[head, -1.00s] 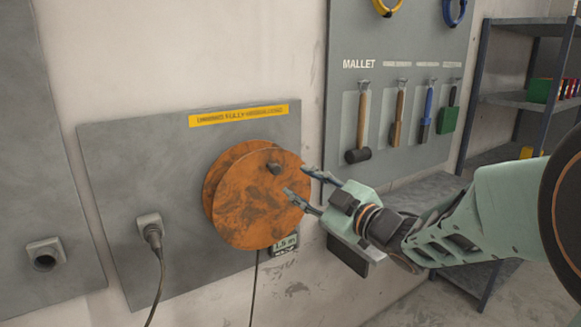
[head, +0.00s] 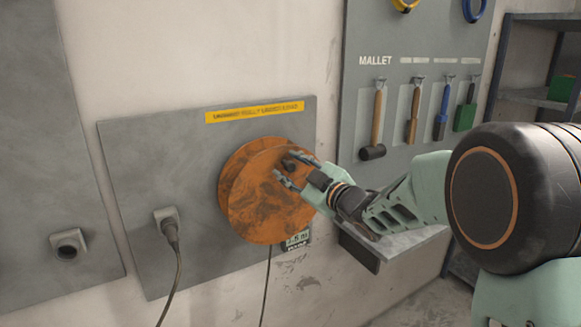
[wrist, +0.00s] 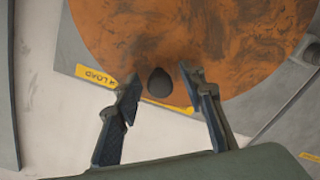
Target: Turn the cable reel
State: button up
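The cable reel (head: 262,200) is a rusty orange double disc on a grey wall panel (head: 140,185). Its dark knob (head: 289,164) sticks out near the upper right of the front disc. In the wrist view the orange disc (wrist: 190,40) fills the top and the dark round knob (wrist: 159,83) lies near its edge. My gripper (head: 281,171) is at the knob in the head view. In the wrist view my gripper (wrist: 160,82) is open, with one finger on each side of the knob and gaps visible on both sides.
A plugged cable (head: 170,235) hangs at the left. A tool board with a mallet (head: 375,125) and a small shelf (head: 395,245) are to the right.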

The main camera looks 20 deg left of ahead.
grip_shut()
jog(key=shift+s+a+f+n+b, duration=0.15)
jog(key=shift+a+n+b, duration=0.15)
jog(key=shift+b, duration=0.35)
